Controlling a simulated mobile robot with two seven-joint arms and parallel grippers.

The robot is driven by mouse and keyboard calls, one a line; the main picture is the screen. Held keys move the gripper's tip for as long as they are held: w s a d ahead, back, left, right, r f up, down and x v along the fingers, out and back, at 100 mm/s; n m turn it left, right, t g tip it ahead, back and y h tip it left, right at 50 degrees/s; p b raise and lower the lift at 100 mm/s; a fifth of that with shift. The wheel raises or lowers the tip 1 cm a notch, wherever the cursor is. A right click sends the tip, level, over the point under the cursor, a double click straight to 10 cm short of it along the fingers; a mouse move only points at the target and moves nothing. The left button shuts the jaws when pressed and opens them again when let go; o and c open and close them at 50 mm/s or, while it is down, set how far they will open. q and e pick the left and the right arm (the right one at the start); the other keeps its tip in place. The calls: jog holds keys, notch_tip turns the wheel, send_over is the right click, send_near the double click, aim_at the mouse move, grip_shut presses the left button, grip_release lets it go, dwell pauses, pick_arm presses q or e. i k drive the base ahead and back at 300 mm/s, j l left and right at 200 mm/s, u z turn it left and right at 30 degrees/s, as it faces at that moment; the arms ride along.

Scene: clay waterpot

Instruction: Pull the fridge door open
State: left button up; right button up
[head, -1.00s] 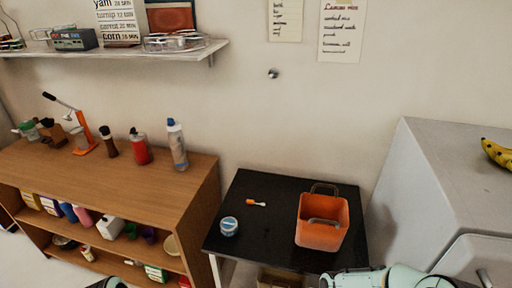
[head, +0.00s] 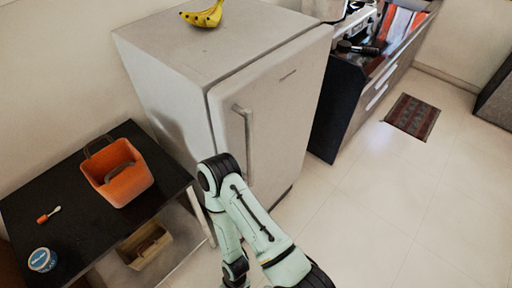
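The grey-white fridge (head: 165,75) stands against the wall in the upper middle of the head view. Its door (head: 285,110) looks closed, flush with the body. The vertical metal door handle (head: 246,140) is near the door's left edge. One pale green arm of mine, apparently the right, rises from the bottom edge and bends just below the handle. It hides the lower left part of the door. Neither gripper shows in the frame.
A black table (head: 75,180) stands left of the fridge with an orange basket (head: 120,185), a blue-lidded jar (head: 42,260) and a small orange-handled tool (head: 48,214). Bananas (head: 205,15) lie on the fridge. A dark counter (head: 335,105) stands to the right. The floor in front is clear.

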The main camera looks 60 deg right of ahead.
aim_at(262, 115)
jog(key=z, duration=2.4)
